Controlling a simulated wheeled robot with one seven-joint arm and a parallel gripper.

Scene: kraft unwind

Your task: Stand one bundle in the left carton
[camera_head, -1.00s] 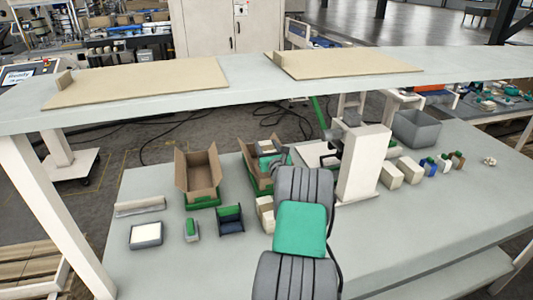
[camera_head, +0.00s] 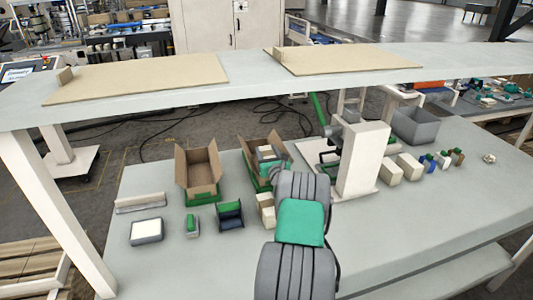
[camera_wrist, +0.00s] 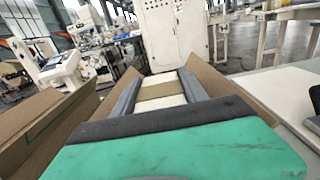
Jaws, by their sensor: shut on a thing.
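The left carton (camera_head: 181,172) stands open on the table with its brown flaps up and a green base; no bundle shows in it. A second open carton (camera_head: 250,172) stands to its right. My gripper (camera_head: 268,153) is at the mouth of this second carton. In the wrist view my gripper (camera_wrist: 165,93) is shut on a cream bundle (camera_wrist: 165,102) with a brown band, held between its grey fingers. Brown carton flaps rise on both sides of it. The bundle's lower end is hidden, so I cannot tell whether it touches the carton floor.
Cream blocks (camera_head: 265,205) stand just left of my arm, and more (camera_head: 390,172) stand right of a white machine post (camera_head: 362,160). A dark green-topped holder (camera_head: 230,214) and a white-topped tray (camera_head: 146,231) lie in front.

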